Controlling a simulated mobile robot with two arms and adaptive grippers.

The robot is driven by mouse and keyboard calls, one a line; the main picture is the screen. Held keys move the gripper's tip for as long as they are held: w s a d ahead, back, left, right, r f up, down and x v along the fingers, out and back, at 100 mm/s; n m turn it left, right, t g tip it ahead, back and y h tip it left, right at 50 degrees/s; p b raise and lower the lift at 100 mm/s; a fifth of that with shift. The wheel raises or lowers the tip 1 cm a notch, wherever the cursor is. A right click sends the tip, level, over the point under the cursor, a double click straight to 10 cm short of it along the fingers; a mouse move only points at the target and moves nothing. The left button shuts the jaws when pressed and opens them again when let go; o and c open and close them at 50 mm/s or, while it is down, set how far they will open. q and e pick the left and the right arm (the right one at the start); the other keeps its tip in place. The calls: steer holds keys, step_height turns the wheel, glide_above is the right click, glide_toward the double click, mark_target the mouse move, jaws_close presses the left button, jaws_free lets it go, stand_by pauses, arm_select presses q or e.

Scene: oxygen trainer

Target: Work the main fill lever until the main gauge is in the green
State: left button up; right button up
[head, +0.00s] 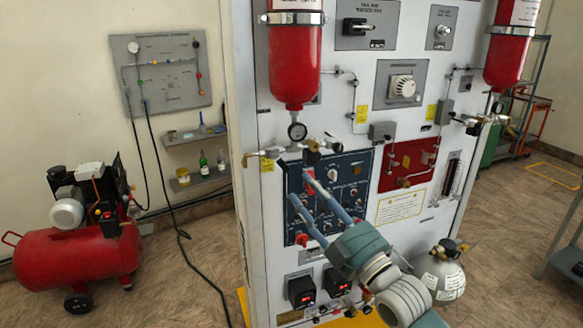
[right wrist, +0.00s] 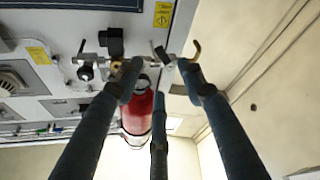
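The main gauge (head: 297,131) is a small round dial under the left red cylinder (head: 295,65); its needle and any green band are too small to read. Below it, a valve line carries a brass-yellow handle (head: 249,159) at its left end, probably the fill lever. A similar yellow hooked handle (right wrist: 194,50) shows in the right wrist view, beyond the fingertips. My right gripper (head: 300,184) is in front of the blue panel, just below the valve line. In the wrist view its fingers (right wrist: 160,72) are spread, with nothing clearly gripped; contact cannot be told. My left gripper is out of view.
The white cabinet carries a blue switch panel (head: 358,165), a red panel (head: 416,156) and a second red cylinder (head: 508,55). A red compressor (head: 80,255) stands on the floor at left. A grey bottle (head: 445,278) stands at lower right.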

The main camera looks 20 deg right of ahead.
mark_target(287, 166)
steer(key=p+x, duration=0.2)
steer(key=x, duration=0.5)
steer(key=shift+w+r, duration=0.1)
steer(key=shift+w, duration=0.15)
steer(key=shift+w+a+r, duration=0.1)
steer(key=shift+w+a, duration=0.1)
steer(key=shift+w, duration=0.2)
jaws_close()
